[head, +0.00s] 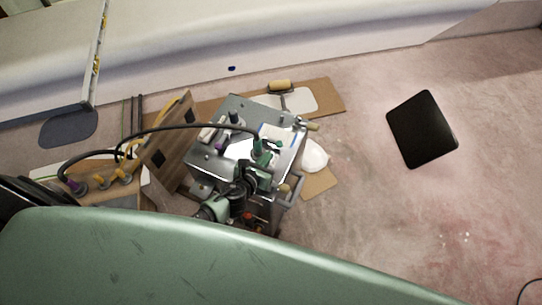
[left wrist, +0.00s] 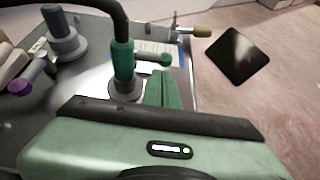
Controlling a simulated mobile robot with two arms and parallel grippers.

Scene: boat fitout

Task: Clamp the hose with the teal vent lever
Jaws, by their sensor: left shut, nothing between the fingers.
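A black hose (head: 187,127) arches over from the left and ends at a teal collar (left wrist: 122,62) standing upright on a round grey base (left wrist: 125,88) on the metal top. The teal vent lever (left wrist: 150,59) sticks out to the right of the collar; its rounded end is toward the right. In the head view the collar (head: 262,149) is just beyond my gripper. My left gripper (left wrist: 163,88) is shut and empty, its green fingers just right of and in front of the collar, below the lever. Whether they touch either cannot be told. My right gripper is not in view.
A grey post fitting (left wrist: 63,38) and a purple-ended lever (left wrist: 22,85) are to the left on the metal top (head: 207,164). A wooden board (head: 166,152) stands left of it. A black panel (head: 422,129) lies on the floor, which is mostly clear at right.

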